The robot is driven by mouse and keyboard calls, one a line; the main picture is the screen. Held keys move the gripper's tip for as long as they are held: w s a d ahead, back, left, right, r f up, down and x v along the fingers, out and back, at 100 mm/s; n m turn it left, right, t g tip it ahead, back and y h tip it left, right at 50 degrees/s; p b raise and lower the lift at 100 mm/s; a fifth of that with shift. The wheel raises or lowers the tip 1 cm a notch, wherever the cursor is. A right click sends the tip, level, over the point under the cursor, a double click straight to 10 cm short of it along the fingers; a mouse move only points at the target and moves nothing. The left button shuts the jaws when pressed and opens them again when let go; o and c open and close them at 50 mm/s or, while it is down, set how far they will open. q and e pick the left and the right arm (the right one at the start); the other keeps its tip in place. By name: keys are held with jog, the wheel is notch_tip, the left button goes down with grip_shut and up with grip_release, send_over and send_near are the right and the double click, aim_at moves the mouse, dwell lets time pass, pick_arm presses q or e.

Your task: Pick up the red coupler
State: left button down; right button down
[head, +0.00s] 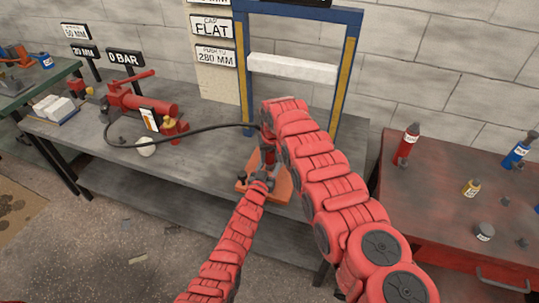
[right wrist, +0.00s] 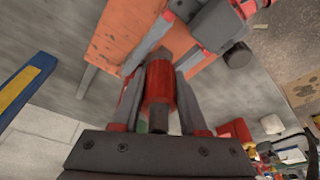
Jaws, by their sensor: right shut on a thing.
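The red coupler (right wrist: 160,88) is a short red cylinder with a dark stub, seen in the right wrist view. My right gripper (right wrist: 166,65) is shut on it, one grey finger along each side. In the head view my right gripper (head: 268,157) points down above an orange plate (head: 282,188), and my own arm hides much of it. My left gripper (head: 261,181) is low over the same plate, close to the right one. Its grey parts show at the top of the right wrist view (right wrist: 212,22); its jaws are unclear.
A black hose (head: 200,130) runs from the red hand pump (head: 150,104) to behind my right gripper. The blue and yellow press frame (head: 348,70) stands over the bench, with a white bar (head: 290,68) across it. A red cabinet (head: 440,205) with bottles is at right.

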notch_tip(320, 180, up, 4)
jog(key=shift+f, duration=0.15)
jog(key=s+a, duration=0.2)
jog(key=s, duration=0.6)
jog(key=s+a, duration=0.3)
jog(key=s, duration=0.6)
jog(key=shift+a, duration=0.3)
pick_arm(q)
jog(key=shift+c, duration=1)
grip_release()
jog(key=shift+s, duration=0.15)
